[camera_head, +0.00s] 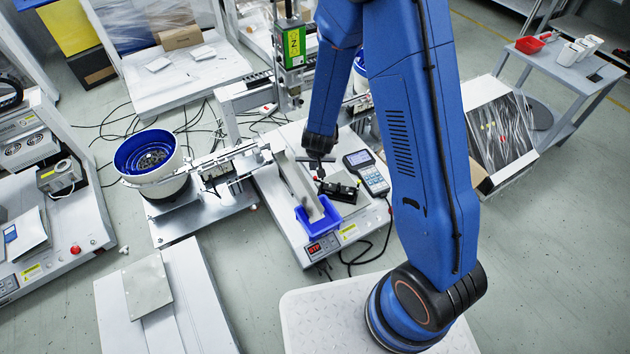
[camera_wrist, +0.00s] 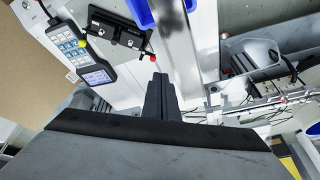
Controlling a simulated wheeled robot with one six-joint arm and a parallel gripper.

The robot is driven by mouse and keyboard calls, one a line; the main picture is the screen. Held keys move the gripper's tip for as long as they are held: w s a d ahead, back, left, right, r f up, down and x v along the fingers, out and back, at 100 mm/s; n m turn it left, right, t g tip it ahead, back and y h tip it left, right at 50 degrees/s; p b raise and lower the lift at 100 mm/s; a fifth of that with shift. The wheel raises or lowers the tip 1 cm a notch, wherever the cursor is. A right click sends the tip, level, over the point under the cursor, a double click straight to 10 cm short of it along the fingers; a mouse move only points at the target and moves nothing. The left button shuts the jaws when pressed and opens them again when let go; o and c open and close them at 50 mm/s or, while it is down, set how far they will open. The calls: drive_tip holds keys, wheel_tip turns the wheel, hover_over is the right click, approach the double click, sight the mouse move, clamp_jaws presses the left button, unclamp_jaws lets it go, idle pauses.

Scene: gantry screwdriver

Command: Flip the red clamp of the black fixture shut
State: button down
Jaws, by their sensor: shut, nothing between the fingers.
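The black fixture (camera_head: 340,192) lies on the white workstation base, between the grey rail and the handheld controller. In the wrist view it shows at the top (camera_wrist: 113,31). A lever with a red tip, the red clamp (camera_wrist: 153,57), sticks out at the fixture's end nearer my fingers; a yellow tip (camera_wrist: 83,44) shows at the other end. Whether the red clamp is raised is hard to tell. My gripper (camera_wrist: 160,78) is shut and empty, its fingertips just below the red tip in the picture with a small gap. In the head view my gripper (camera_head: 318,172) hangs at the fixture's left end.
A handheld controller (camera_head: 368,178) stands close right of the fixture. A grey rail (camera_head: 298,185) and a blue tray (camera_head: 318,216) lie close on its left. A green screwdriver unit (camera_head: 292,45) rises behind. A blue bowl feeder (camera_head: 150,155) stands farther left.

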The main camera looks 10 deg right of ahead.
sight(315, 180)
drive_tip(key=shift+h, duration=0.5)
drive_tip(key=shift+s+d+f, duration=0.1)
drive_tip(key=shift+d+f, duration=0.05)
drive_tip(key=shift+f, duration=1)
drive_tip(key=shift+s+d+f, duration=0.1)
drive_tip(key=shift+f, duration=1)
drive_tip(key=shift+w+f, duration=0.1)
drive_tip(key=shift+x, duration=4.85)
